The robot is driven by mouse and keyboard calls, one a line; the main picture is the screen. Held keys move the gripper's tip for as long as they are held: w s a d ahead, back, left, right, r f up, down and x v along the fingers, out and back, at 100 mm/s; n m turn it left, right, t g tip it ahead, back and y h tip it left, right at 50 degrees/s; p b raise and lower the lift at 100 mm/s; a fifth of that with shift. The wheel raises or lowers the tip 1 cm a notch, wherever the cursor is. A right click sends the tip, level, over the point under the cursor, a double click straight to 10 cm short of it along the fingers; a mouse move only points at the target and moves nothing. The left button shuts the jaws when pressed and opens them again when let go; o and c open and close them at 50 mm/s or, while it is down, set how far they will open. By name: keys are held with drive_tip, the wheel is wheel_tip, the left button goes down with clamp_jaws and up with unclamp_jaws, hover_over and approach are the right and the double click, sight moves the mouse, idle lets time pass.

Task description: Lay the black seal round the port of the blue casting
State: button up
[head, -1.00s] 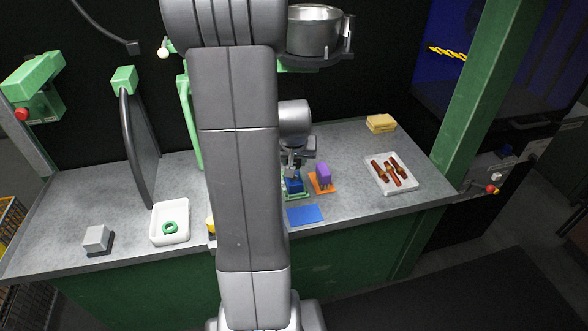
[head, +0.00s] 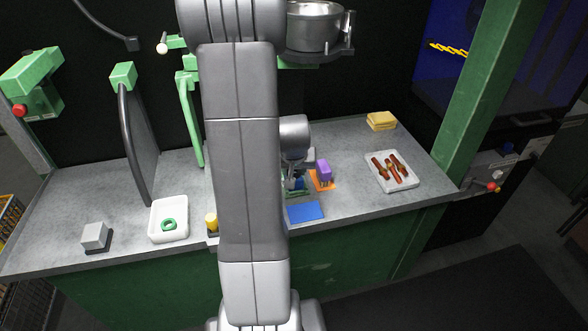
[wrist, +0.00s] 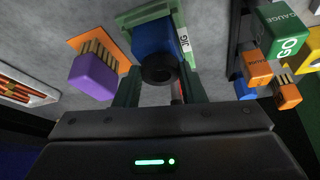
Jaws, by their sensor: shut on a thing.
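The blue casting (wrist: 153,40) sits on a green base (wrist: 150,12) in the wrist view. In the head view the casting (head: 298,184) is mostly hidden by my arm and gripper. The black seal (wrist: 158,74) is a dark ring between my fingertips, in front of the casting's near face. My gripper (wrist: 160,88) is shut on the seal, one finger on each side; it also shows in the head view (head: 291,183). The seal overlaps the casting in the wrist view. I cannot tell whether it touches the casting or surrounds the port, which is hidden.
A purple block (wrist: 94,77) on an orange plate stands close beside the casting. Orange and green gauge blocks (wrist: 280,35) stand on its other side. In the head view, a blue mat (head: 306,212) lies in front, and white trays (head: 168,236) (head: 406,184) stand left and right.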

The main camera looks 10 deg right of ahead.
drive_tip(key=o, duration=0.9)
drive_tip(key=shift+r+p, duration=0.8)
drive_tip(key=shift+p, duration=0.1)
drive_tip(key=v, duration=1.1)
drive_tip(key=shift+s+r, duration=0.1)
drive_tip(key=shift+s, duration=0.15)
drive_tip(key=b+x, duration=0.1)
drive_tip(key=x, duration=1.2)
drive_tip(key=shift+s+a+b, duration=0.1)
drive_tip(key=shift+s+b, duration=0.05)
drive_tip(key=shift+b, duration=0.2)
drive_tip(key=shift+r, duration=0.1)
